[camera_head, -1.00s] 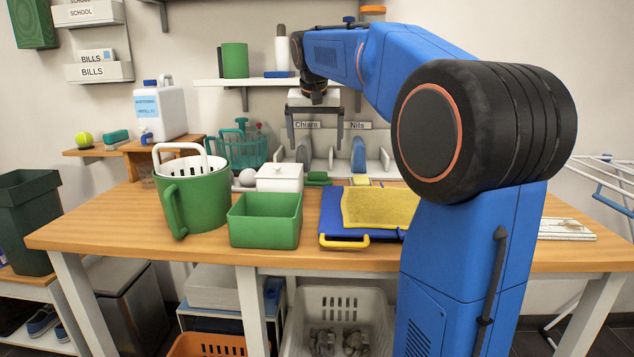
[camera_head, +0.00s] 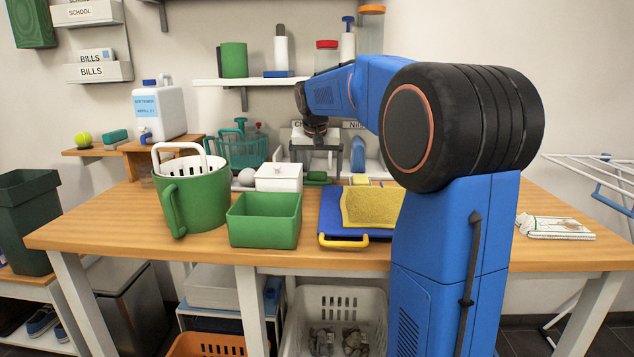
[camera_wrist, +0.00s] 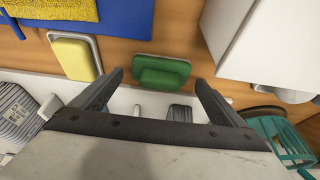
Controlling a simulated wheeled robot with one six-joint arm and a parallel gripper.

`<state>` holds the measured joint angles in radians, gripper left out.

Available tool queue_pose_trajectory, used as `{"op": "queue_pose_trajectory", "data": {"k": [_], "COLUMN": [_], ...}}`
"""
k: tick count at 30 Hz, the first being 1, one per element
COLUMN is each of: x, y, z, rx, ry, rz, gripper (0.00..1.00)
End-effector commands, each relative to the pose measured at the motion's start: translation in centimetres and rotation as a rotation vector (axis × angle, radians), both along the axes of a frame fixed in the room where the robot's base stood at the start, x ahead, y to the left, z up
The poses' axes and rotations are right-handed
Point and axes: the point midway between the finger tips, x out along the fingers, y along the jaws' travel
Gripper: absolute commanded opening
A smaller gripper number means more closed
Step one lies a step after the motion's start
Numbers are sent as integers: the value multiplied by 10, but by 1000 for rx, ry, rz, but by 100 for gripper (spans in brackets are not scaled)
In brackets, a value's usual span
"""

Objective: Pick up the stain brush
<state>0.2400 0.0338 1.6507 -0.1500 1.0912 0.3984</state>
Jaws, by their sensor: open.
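My gripper (camera_head: 316,164) is open and empty, pointing down above the brush. Its fingers (camera_wrist: 159,78) stand apart on either side of the brush in the picture. I see no contact with the brush.
The white lidded box (camera_head: 279,178) stands close by, left in the head view. A yellow block (camera_wrist: 75,57) lies on the brush's other side, near the blue board (camera_head: 330,213) with a yellow cloth (camera_head: 370,207). A white divided rack (camera_head: 376,163) stands behind. A green tub (camera_head: 264,220) stands in front.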

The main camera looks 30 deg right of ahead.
Motion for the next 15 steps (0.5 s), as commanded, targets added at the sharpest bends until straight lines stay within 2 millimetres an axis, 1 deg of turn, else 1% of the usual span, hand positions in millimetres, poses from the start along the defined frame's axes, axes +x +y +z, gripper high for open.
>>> {"op": "queue_pose_trajectory", "data": {"k": [1,3,9,11,12,15], "x": [1,2,3,3,3,3], "y": [-1,-2,-2,-2,-2,-2], "z": [-5,-8,-9,-8,-8,-8], "rx": [0,0,0,0,0,0], "ry": [2,1,0,0,0,0], "rz": [0,0,0,0,0,0], "gripper": [94,94,94,79,70,49]}}
